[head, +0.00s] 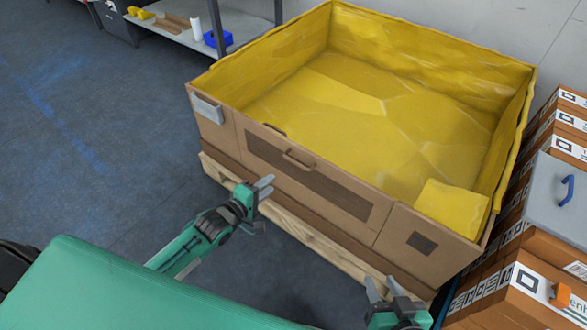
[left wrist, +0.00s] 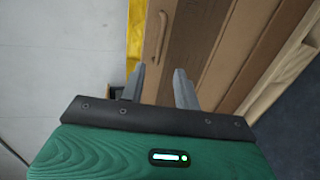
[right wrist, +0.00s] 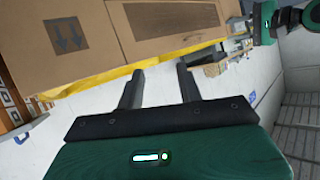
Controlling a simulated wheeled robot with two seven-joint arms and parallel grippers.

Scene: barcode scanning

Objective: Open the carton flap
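A large brown carton (head: 255,150) lined with yellow sheeting (head: 370,105) stands on a wooden pallet. Its front face has a darker flap panel (head: 335,190) with a handle (head: 299,160) near the flap's top edge. My left gripper (head: 264,200) is in front of the carton's front face, below and left of the handle, open and empty. In the left wrist view the handle (left wrist: 156,38) shows just beyond the open fingers. My right gripper (head: 383,288) is low by the front right corner of the carton, open and empty. The right wrist view shows the carton face (right wrist: 90,45) beyond its fingers.
Stacked brown boxes (head: 505,285) with labels and a grey box with a blue handle (head: 567,190) stand close on the right. A shelf (head: 180,35) with small items is at the back left. The floor (head: 80,130) on the left is clear. The pallet edge (head: 290,228) juts out below the carton.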

